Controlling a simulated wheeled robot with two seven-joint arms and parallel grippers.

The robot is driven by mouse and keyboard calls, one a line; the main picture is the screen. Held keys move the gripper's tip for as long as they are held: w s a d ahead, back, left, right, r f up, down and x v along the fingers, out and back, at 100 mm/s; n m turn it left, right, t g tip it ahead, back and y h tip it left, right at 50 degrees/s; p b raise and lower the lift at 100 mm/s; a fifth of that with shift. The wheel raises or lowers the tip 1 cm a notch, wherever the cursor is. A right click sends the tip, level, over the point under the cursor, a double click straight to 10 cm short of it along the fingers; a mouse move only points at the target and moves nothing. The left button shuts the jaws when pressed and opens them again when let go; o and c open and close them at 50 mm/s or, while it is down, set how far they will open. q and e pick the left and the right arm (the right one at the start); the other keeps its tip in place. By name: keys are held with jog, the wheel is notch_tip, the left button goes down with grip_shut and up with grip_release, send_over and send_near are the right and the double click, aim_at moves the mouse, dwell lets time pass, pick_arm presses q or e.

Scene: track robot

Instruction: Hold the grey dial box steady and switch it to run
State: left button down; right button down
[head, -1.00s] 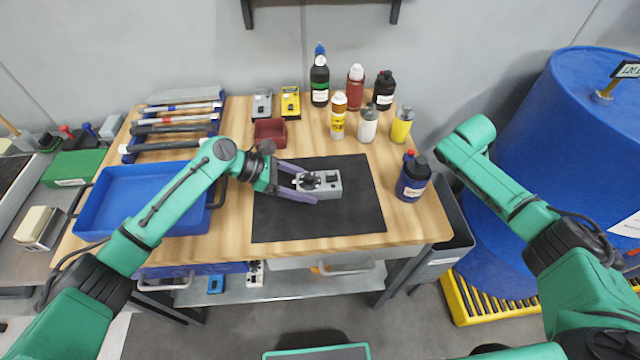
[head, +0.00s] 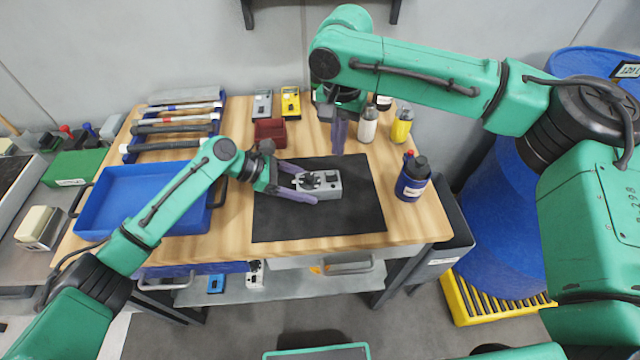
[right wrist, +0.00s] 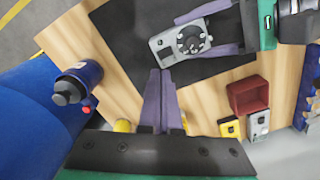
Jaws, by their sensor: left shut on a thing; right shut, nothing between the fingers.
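The grey dial box (head: 330,186) lies on the black mat (head: 350,221), with a dark round dial on its top. It also shows in the right wrist view (right wrist: 164,52), dial upward; I cannot read the dial's setting. My left gripper (head: 305,185) is shut on the box, its purple fingers along the box's two sides from the left. My right gripper (head: 339,138) is shut and empty, pointing down above the table just behind the mat, apart from the box. In the right wrist view its fingers (right wrist: 158,98) are together below the box.
A blue bottle (head: 412,179) stands right of the mat. A red bin (head: 270,132), a yellow box (head: 291,103) and another grey box (head: 262,105) are behind the mat. Several bottles at the back are partly hidden by my right arm. A blue tray (head: 90,213) is at left.

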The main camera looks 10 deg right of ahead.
aim_at(336, 176)
pick_arm(q)
jog(key=shift+w, duration=0.1)
pick_arm(e)
jog(key=shift+w+d+f, duration=0.1)
jog(key=shift+f, duration=3)
jog(key=shift+f, duration=0.15)
jog(key=shift+f, duration=0.75)
jog(key=shift+r, duration=0.1)
notch_tip(336, 176, up, 6)
jog(key=shift+f, duration=0.1)
pick_arm(q)
grip_release()
